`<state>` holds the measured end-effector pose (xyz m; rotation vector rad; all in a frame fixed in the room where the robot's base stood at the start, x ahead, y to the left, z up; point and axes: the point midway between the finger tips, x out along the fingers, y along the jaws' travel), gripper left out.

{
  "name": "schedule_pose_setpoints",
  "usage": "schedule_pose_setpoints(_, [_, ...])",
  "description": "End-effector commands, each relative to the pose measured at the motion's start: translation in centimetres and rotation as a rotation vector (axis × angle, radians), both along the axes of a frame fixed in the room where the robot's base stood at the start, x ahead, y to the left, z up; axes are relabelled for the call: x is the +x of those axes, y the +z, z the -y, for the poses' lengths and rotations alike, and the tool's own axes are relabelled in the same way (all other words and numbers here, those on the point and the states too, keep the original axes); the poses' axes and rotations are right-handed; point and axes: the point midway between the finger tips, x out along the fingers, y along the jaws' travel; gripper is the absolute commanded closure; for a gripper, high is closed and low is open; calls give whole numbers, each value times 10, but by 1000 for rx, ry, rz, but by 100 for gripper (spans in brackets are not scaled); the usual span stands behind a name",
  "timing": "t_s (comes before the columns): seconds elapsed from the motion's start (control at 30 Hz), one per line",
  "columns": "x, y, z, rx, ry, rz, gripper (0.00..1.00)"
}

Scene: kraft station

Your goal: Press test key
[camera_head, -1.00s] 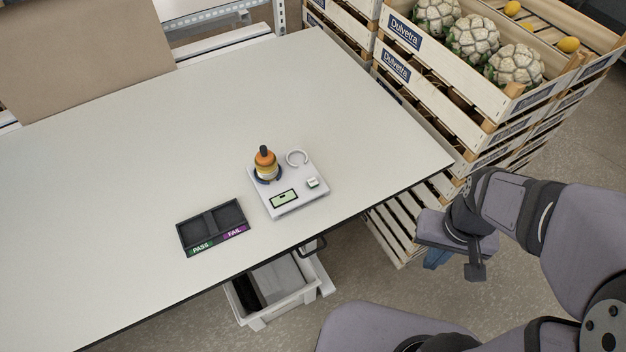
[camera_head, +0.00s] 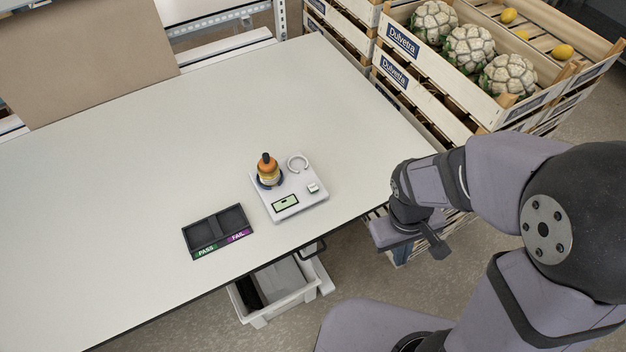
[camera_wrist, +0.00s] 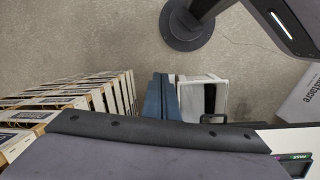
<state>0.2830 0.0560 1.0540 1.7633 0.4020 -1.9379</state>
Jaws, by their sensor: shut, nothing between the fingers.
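The test station (camera_head: 292,207) is a white plate on the table with a small green display. The test key (camera_head: 313,187) is a small pale raised block near its right corner. An orange bottle with a dark cap (camera_head: 268,170) stands upright on the station's left part, in a dark blue ring. A white ring (camera_head: 298,163) sits beside it, empty. My gripper (camera_head: 402,254) is to the right of the station, past the table's edge, apart from the key. Its blue fingers, partly hidden in the head view, show in the wrist view (camera_wrist: 161,98), shut and empty.
A dark tray (camera_head: 218,231) with PASS and FAIL labels lies left of the station. Stacked wooden crates (camera_head: 440,85) with cauliflowers stand beyond the table's right edge. A white bin (camera_head: 275,288) is under the table's front edge. Much of the white tabletop (camera_head: 120,180) is clear.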

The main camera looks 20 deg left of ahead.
Motion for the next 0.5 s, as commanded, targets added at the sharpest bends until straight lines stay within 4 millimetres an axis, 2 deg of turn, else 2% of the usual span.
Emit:
schedule_pose_setpoints(0.1, [46, 0, -17, -11, 237, 124, 100])
schedule_pose_setpoints(0.17, [69, 0, -31, 3, 349, 193, 100])
schedule_pose_setpoints(0.3, [118, 7, -69, 61, 590, 356, 100])
schedule_pose_setpoints(0.4, [143, 20, -103, 124, 755, 467, 100])
schedule_pose_setpoints(0.5, [156, 36, -138, 198, 908, 565, 100])
